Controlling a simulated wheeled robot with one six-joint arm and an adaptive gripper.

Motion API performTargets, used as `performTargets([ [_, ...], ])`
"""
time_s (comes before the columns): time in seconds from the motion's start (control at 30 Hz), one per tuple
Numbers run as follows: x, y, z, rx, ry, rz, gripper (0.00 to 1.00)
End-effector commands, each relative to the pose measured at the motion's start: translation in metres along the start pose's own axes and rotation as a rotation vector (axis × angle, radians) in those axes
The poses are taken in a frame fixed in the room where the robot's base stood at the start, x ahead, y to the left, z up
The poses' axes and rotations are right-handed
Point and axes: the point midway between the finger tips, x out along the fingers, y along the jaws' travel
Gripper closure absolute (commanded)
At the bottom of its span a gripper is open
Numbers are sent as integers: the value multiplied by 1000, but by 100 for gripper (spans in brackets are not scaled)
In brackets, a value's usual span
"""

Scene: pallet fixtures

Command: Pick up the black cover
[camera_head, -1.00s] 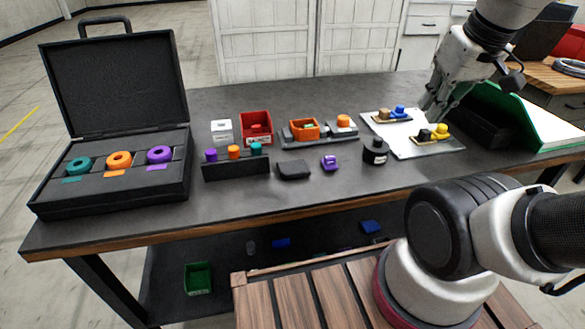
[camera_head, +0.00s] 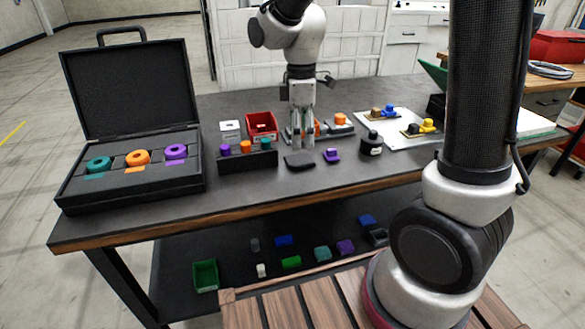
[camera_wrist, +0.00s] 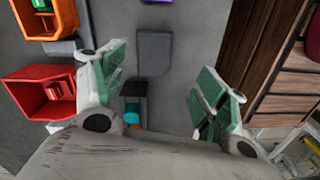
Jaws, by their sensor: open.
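The black cover (camera_head: 299,160) is a small, flat dark piece lying on the grey-black table, right of the low black rack. In the wrist view the cover (camera_wrist: 154,52) shows as a dark rectangle in the upper middle, between and beyond my finger pads. My gripper (camera_head: 303,146) points down just above and behind the cover in the head view. Its green-padded fingers (camera_wrist: 158,88) are wide apart with nothing between them. A gap to the cover seems to remain, but its height is hard to judge.
The black rack (camera_head: 247,161) with purple, orange and teal knobs stands just left of the cover. A purple piece (camera_head: 331,155) and a black cylinder (camera_head: 371,143) are to the right. A red bin (camera_head: 262,125) stands behind. An open black case (camera_head: 130,184) fills the left side.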

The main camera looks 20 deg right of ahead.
Motion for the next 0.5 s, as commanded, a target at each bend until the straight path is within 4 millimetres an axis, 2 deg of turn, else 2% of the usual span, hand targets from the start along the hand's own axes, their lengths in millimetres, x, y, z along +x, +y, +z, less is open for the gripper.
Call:
performTargets([
  [0.1,-4,6,-4,-147,13,21,27],
  [0.23,0,6,-4,-233,13,23,27],
  [0.5,32,7,-3,-242,12,22,27],
])
